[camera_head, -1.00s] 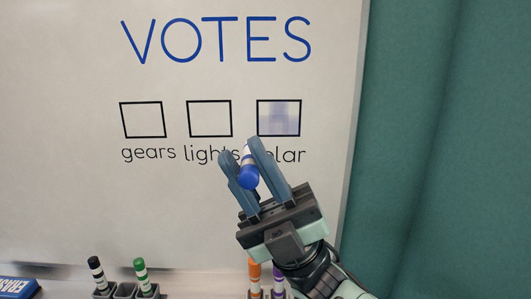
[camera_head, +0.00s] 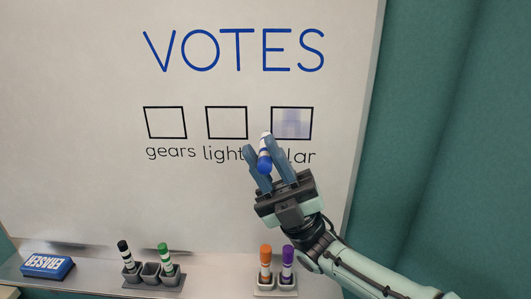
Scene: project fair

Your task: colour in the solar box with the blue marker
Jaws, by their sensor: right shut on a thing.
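The solar box (camera_head: 292,123) is the rightmost of three outlined boxes on the whiteboard. Pale, patchy blue-violet shading covers much of its inside, with lighter parts left and right. My right gripper (camera_head: 266,155) is shut on the blue marker (camera_head: 265,159), just below and left of the solar box. The marker has a white body and a blue end turned toward me. The gripper hides part of the words "lights" and "solar". Whether the marker's tip touches the board cannot be told. My left gripper is not in view.
The gears box (camera_head: 165,123) and lights box (camera_head: 227,123) are empty. On the ledge stand an eraser (camera_head: 47,266), a holder (camera_head: 150,274) with black (camera_head: 126,256) and green (camera_head: 165,259) markers and an empty slot, and orange (camera_head: 265,262) and purple (camera_head: 287,263) markers. A green curtain (camera_head: 450,150) hangs right.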

